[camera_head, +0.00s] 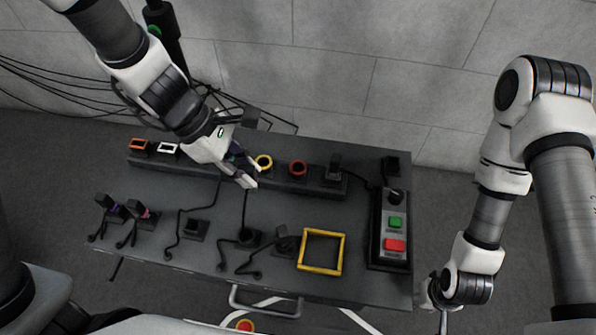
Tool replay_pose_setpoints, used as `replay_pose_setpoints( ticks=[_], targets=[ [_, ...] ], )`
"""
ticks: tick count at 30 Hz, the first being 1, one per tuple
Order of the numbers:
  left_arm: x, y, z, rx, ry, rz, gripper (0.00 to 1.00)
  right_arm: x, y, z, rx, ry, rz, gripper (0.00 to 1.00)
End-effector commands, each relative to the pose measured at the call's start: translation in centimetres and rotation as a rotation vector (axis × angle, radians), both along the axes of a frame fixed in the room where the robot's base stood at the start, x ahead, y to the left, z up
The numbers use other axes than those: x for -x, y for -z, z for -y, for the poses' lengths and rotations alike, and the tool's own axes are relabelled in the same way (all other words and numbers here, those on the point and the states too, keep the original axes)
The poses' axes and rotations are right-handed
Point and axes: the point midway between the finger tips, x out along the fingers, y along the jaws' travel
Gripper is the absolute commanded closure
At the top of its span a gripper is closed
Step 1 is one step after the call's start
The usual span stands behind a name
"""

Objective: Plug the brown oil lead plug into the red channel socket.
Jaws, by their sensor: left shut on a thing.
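The red channel socket (298,168) is a red ring on the dark raised strip at the back of the bench, and its opening looks empty. My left gripper (247,181) is over the strip, left of the red socket and just in front of the yellow ring socket (264,162). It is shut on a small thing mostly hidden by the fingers. A dark lead (244,213) runs from below the fingers to the bench, so the thing appears to be a lead plug; its brown colour cannot be made out. My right gripper (441,306) is low beyond the bench's right edge, its fingers unclear.
Orange (139,145) and white (167,148) square sockets sit at the strip's left. A dark plug (333,169) stands right of the red socket. Several leads rest in front. A yellow frame (321,271) and a button box (391,228) are at right.

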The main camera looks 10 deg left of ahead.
Motion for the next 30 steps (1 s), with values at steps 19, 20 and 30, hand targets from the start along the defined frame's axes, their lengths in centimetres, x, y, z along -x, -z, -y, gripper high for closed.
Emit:
replay_pose_setpoints(
  ticks=[19,20,30],
  targets=[
    [0.1,0.1,3.5,-0.004,0.001,0.001,1.00,0.0,1.5,0.0,0.000,0.000,0.000,0.60],
    [0.1,0.1,3.7,-0.003,0.001,0.001,1.00,0.0,1.5,0.0,0.000,0.000,0.000,0.60],
    [0.0,0.4,5.6,0.003,0.001,0.005,1.00,0.0,3.3,0.0,0.000,0.000,0.000,0.60]
  ],
)
